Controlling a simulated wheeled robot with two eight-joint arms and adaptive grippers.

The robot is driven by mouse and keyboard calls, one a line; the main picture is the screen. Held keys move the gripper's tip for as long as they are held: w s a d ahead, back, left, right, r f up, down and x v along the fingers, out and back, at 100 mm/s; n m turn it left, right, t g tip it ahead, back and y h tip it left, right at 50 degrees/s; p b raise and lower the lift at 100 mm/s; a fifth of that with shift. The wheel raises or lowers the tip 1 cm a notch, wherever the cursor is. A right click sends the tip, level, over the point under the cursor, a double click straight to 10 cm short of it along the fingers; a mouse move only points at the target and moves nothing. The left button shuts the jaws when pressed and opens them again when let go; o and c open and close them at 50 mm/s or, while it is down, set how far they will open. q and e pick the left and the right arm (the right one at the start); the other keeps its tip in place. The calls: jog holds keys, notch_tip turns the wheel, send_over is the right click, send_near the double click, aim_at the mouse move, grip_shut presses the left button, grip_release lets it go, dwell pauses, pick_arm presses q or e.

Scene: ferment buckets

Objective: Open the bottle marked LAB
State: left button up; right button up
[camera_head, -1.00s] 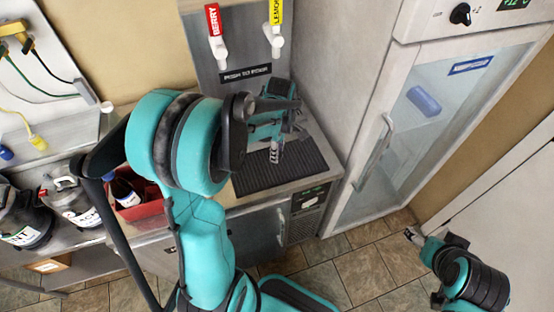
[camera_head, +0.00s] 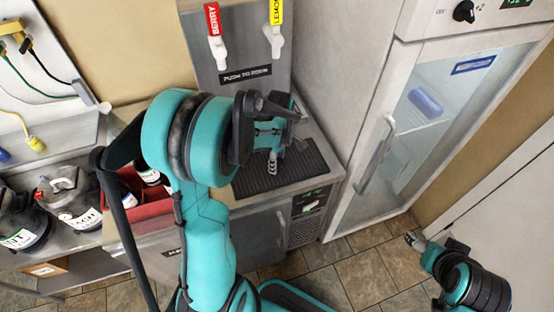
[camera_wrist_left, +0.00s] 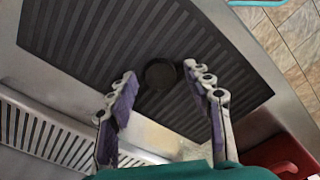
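My left gripper (camera_head: 274,160) is over the dark ribbed drip tray below the taps. In the left wrist view its two fingers with purple pads (camera_wrist_left: 163,106) are spread, with nothing held between them. A small round dark disc (camera_wrist_left: 160,73) shows just past the fingertips, against the tray; I cannot tell what it is. A dark bottle with a white top or label (camera_head: 148,175) stands in the red crate (camera_head: 152,211), partly hidden by my arm. I can read no LAB mark. My right gripper (camera_head: 413,240) is low at the right, small and empty-looking.
The ribbed drip tray (camera_head: 252,182) lies on the steel counter under the BERRY (camera_head: 212,20) and LEMON taps. A tall glass-door fridge (camera_head: 425,120) bounds the right. Large dark jugs (camera_head: 75,212) stand at the left. The red crate also shows in the left wrist view (camera_wrist_left: 290,152).

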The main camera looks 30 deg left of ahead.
pick_arm(q)
jog(key=shift+r, duration=0.35)
notch_tip(320, 180, up, 11)
jog(key=p, duration=0.4)
jog(key=s+d+r+m+t, duration=0.3)
jog(key=s+d+r+m, duration=0.3)
jog(key=m, duration=0.3)
jog(key=s+d+f+m+t+b, duration=0.4)
jog(key=s+d+f+m, duration=0.1)
jog(key=m, duration=0.6)
jog(key=shift+s+f+b, duration=0.15)
jog(key=shift+s+b, duration=0.15)
jog(key=shift+s, duration=0.05)
jog(key=shift+d, duration=0.1)
